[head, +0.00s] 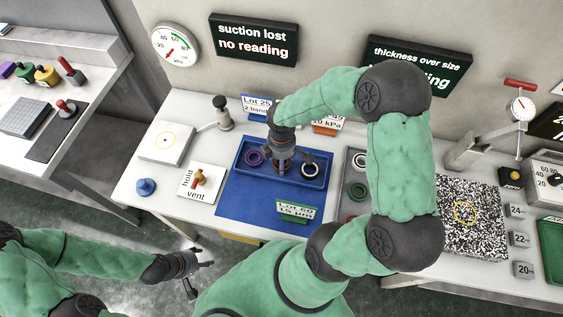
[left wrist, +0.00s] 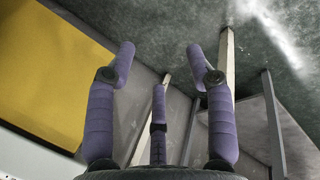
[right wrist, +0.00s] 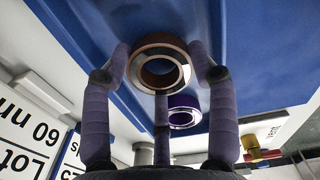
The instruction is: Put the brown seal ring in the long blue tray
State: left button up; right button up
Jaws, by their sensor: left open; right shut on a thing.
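The long blue tray (head: 240,174) lies on the bench, partly on a blue mat. My right gripper (head: 282,167) points down over the tray's middle. In the right wrist view its fingers are shut on the brown seal ring (right wrist: 160,41), with the purple ring (right wrist: 184,110) close by. My left gripper (head: 192,272) is open and empty, off the bench's front edge.
Right of the blue tray, a grey tray (head: 345,205) holds a green ring (head: 357,190) and a pale ring. A green label stand (head: 297,209) stands in front of the blue tray. A hold/vent valve plate (head: 201,184) and blue knob (head: 146,187) lie left. A speckled plate (head: 472,222) is right.

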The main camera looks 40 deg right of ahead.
jog(key=shift+f, duration=0.25)
jog(key=shift+f, duration=0.15)
jog(key=o, duration=0.9)
jog(key=shift+r, duration=0.3)
notch_tip(320, 180, up, 12)
jog(key=p, duration=0.4)
jog(key=shift+f, duration=0.1)
